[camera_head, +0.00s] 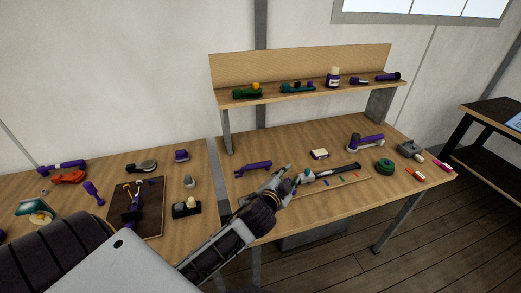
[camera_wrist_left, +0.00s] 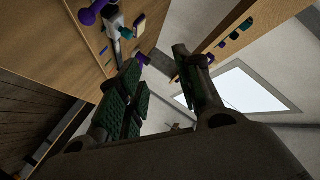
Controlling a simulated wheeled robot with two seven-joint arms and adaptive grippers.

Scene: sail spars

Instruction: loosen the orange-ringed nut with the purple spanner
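My left gripper (camera_head: 290,177) is over the front of the middle bench, left of a long grey-and-black spar (camera_head: 335,172). The spar lies along a strip with small coloured marks (camera_head: 328,183). In the left wrist view the gripper's two fingers (camera_wrist_left: 163,58) are apart with nothing between them. A purple tool (camera_head: 253,165) lies on the bench just left of the gripper, apart from it; it may be the spanner, but its shape is too small to be sure. I cannot make out the orange-ringed nut. My right gripper is not in view.
A shelf (camera_head: 300,91) with several tools stands over the back of the bench. A purple-and-grey tool (camera_head: 365,143), a green round thing (camera_head: 385,167) and a small box (camera_head: 319,153) lie to the right. The left bench holds a dark board (camera_head: 150,225) and several tools.

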